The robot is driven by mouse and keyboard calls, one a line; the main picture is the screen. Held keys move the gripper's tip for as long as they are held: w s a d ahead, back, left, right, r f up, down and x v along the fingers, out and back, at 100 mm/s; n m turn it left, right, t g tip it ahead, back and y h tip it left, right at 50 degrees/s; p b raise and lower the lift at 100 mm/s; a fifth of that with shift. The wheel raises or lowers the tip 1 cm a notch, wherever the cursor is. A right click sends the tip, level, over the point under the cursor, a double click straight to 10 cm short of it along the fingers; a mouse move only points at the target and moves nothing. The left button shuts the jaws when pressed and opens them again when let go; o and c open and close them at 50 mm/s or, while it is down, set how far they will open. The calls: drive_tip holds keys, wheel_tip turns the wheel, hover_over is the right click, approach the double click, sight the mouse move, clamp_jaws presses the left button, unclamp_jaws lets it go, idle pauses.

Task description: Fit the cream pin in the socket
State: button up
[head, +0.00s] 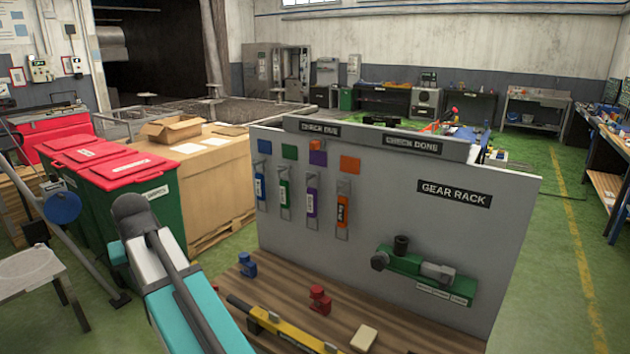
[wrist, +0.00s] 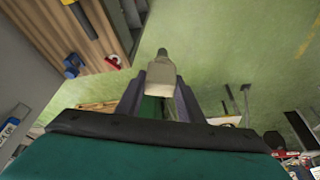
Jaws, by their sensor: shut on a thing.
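In the wrist view, my gripper (wrist: 161,79) is shut on the cream pin (wrist: 160,73). The pin points away from the jaws and ends in a narrower dark grey tip. Behind it in that view is green floor, beside the wooden bench edge, and the tip touches nothing that I can make out. In the head view, my arm rises at the lower left, but neither the jaws nor the held pin can be made out. I cannot make out which part is the socket.
A grey panel (head: 385,245) stands behind the wooden bench (head: 285,300), with hanging tags and a green fixture (head: 425,275). The bench holds a blue piece (head: 247,265), a red piece (head: 319,299), a yellow tool (head: 285,328) and a cream block (head: 364,338). Red-lidded bins (head: 125,172) stand at left.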

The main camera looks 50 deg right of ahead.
drive_tip(key=s+d+r+m+g+h+p, duration=0.1)
drive_tip(key=s+d+r+m+p, duration=0.3)
drive_tip(key=d, duration=0.7)
drive_tip(key=s+d+r+m+g+h, duration=0.1)
drive_tip(key=s+d+m, duration=0.3)
drive_tip(key=d, duration=0.7)
drive_tip(key=s+d+r+m+g+p, duration=0.1)
drive_tip(key=s+d+r+m+p, duration=0.15)
drive_tip(key=s+d, duration=0.6)
drive_tip(key=s+d+r+m+g+p, duration=0.1)
drive_tip(key=s+d+r+m, duration=0.2)
drive_tip(key=s+d, duration=0.4)
drive_tip(key=s+d+r+m+g+p, duration=0.1)
drive_tip(key=s+d+r+m+p, duration=0.1)
drive_tip(key=s+d, duration=0.6)
drive_tip(key=s+d+r+m+g+p, duration=0.1)
drive_tip(key=s+d+r+m, duration=0.3)
drive_tip(key=s+d, duration=0.4)
drive_tip(key=shift+s+d+h, duration=0.2)
drive_tip(key=shift+s+h, duration=0.1)
drive_tip(key=shift+s, duration=2)
drive_tip(key=shift+a, duration=0.1)
drive_tip(key=shift+f+b, duration=1.05)
drive_tip(key=shift+f, duration=1.85)
drive_tip(key=shift+f+b, duration=0.45)
drive_tip(key=shift+f, duration=1)
